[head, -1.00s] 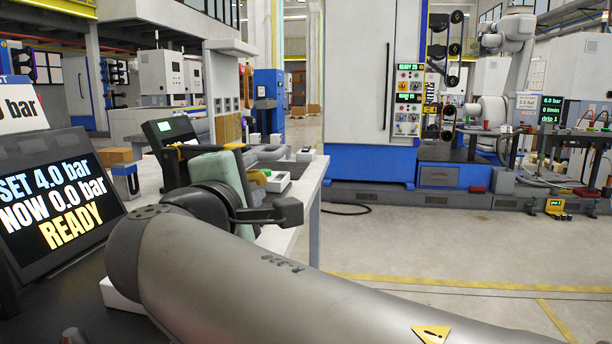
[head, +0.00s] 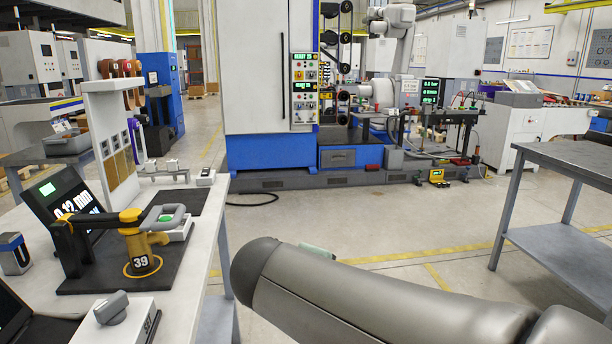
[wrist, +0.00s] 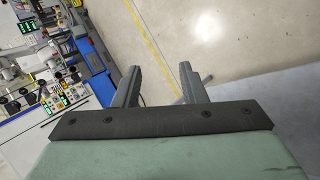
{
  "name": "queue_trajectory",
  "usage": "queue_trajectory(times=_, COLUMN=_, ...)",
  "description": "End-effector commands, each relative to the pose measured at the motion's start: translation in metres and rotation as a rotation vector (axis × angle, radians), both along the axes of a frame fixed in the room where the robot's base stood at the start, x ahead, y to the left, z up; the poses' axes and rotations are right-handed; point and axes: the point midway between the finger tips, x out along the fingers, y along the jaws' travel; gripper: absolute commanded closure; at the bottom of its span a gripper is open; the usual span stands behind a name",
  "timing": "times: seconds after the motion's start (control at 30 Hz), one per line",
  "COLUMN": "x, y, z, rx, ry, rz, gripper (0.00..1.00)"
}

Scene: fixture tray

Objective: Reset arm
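My gripper (wrist: 160,72) shows in the wrist view with its two grey fingers spread apart and only floor visible between them. It is open and empty. In the head view my grey arm crosses the lower right, in front of the open floor. The arm hides nearly all of the gripper there; only a small pale green piece of the wrist shows past it. The arm is to the right of the white workbench (head: 217,240) and appears clear of it.
On the bench stand a black-and-yellow fixture numbered 39 (head: 140,262), a dark display (head: 62,205), and a white box with a grey knob (head: 112,308). A grey metal table (head: 560,160) stands at right. A blue-and-white machine (head: 268,95) is behind. Floor between is open.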

Motion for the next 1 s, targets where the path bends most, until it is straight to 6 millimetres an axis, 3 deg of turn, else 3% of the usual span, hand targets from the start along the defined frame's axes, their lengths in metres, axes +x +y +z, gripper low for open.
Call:
queue_trajectory(times=0.03, x=-0.012, y=-0.030, z=0.021, rx=0.058, ry=0.067, rz=-0.106, gripper=0.62)
queue_trajectory(times=0.1, x=-0.032, y=-0.060, z=0.018, rx=0.151, ry=0.156, rz=-0.246, gripper=0.62)
queue_trajectory(times=0.2, x=-0.067, y=-0.093, z=0.019, rx=0.296, ry=0.264, rz=-0.454, gripper=0.62)
queue_trajectory(times=0.3, x=-0.102, y=-0.112, z=0.023, rx=0.444, ry=0.348, rz=-0.651, gripper=0.62)
queue_trajectory(times=0.4, x=-0.129, y=-0.119, z=0.026, rx=0.571, ry=0.404, rz=-0.809, gripper=0.62)
queue_trajectory(times=0.53, x=-0.150, y=-0.121, z=0.028, rx=0.682, ry=0.442, rz=-0.942, gripper=0.62)
queue_trajectory(times=1.0, x=-0.157, y=-0.119, z=0.024, rx=0.728, ry=0.457, rz=-0.992, gripper=0.62)
